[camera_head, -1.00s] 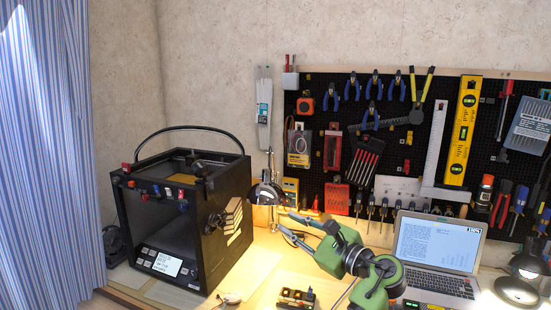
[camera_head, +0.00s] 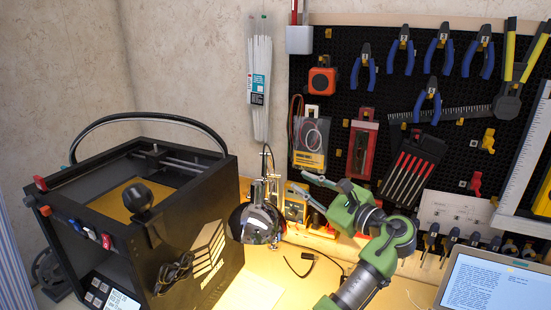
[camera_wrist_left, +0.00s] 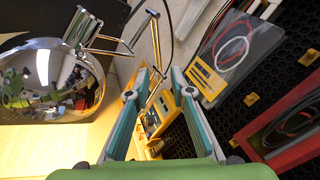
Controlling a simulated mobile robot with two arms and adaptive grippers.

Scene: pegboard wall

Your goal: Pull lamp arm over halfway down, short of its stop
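The desk lamp has a shiny chrome shade (camera_head: 256,224), which hangs beside the printer in the head view with light falling below it. The shade also fills the left of the wrist view (camera_wrist_left: 45,80). Its thin metal arm (camera_wrist_left: 153,35) runs up from the shade and shows between and beyond my fingertips in the wrist view. I see no contact with the lamp arm; the exact gap is unclear. My right gripper is out of view.
A black 3D printer (camera_head: 150,220) stands close on the lamp's left. A pegboard (camera_head: 330,50) with tools is behind. A yellow multimeter (camera_head: 296,208) sits behind the fingers. Some desk under the lamp is bare.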

